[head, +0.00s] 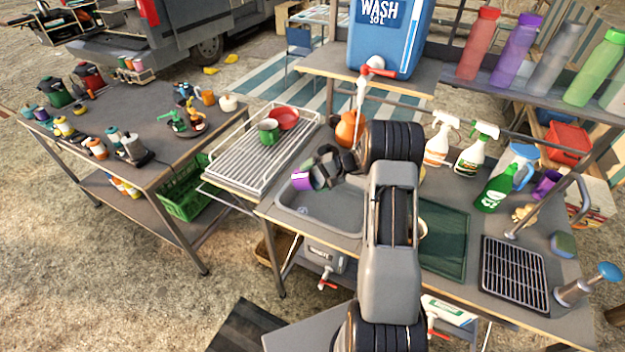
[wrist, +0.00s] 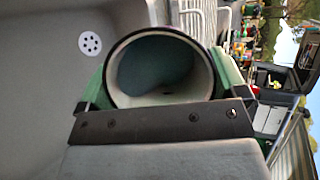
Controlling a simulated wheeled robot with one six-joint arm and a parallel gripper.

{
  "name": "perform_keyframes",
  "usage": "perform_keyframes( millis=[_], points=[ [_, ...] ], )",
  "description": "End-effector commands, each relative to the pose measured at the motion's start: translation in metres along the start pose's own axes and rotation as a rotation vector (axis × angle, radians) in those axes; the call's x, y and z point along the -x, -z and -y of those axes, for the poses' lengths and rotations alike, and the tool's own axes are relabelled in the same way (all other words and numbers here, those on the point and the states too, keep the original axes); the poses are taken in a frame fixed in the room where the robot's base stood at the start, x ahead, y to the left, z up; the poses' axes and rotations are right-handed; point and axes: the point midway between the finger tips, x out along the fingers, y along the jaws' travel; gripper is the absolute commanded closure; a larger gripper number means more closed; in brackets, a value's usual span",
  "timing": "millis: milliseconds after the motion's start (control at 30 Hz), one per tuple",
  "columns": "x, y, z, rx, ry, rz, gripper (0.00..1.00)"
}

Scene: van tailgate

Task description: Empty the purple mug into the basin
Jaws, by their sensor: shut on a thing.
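The purple mug (head: 302,180) is held over the back left part of the grey basin (head: 335,212). My gripper (head: 322,172) is shut on it, with a finger on each side of the mug in the wrist view (wrist: 165,75). The mug's round mouth and pale inside face the wrist camera, and the mug appears tipped well over. A small dark speck shows inside; I cannot tell whether any liquid is left. The basin also fills the left of the wrist view, with its drain (wrist: 90,43) visible and bare. My arm hides the basin's right side in the head view.
A wire drying rack (head: 235,160) with a green mug (head: 268,131) and a red bowl (head: 285,117) stands left of the basin. A blue water container (head: 390,40) with a red tap is behind. Spray bottles (head: 478,150) stand at right.

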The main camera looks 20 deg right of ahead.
Motion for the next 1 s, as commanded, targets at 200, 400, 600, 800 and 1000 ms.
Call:
perform_keyframes(
  millis=[200,400,600,800,1000],
  points=[
    [0.004,-0.002,-0.007,0.078,0.193,-0.008,0.36],
    [0.011,-0.005,-0.004,0.156,0.352,-0.013,0.36],
    [0.014,-0.006,-0.004,0.179,0.409,-0.015,0.36],
    [0.017,-0.007,-0.004,0.205,0.469,-0.017,0.36],
    [0.021,-0.009,-0.001,0.223,0.508,-0.018,0.36]
  ],
)
